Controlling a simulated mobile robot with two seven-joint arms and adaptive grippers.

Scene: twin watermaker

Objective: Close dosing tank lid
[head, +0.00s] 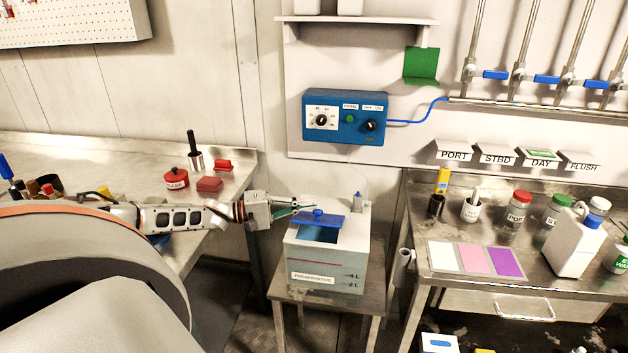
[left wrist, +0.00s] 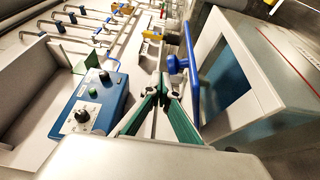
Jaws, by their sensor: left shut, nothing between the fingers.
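The dosing tank (head: 355,262) is a pale box labelled PRESERVATIVE on a small metal stand. Its blue lid (head: 328,221) is raised at the back of the top, and the square opening (head: 317,235) shows in front of it. In the left wrist view the lid (left wrist: 191,75) appears nearly edge-on beside the opening (left wrist: 225,78). Its blue knob (left wrist: 176,65) sits on the face toward my gripper. My left gripper (head: 301,209) is shut and empty, its green fingertips (left wrist: 162,82) close to the knob; contact cannot be told. My right gripper is not in view.
A blue control box (head: 345,117) is on the wall behind the tank. A bench (head: 440,260) with bottles and coloured cards stands right; another bench (head: 225,185) with red items stands left. A small bottle (head: 357,201) is at the tank's back right.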

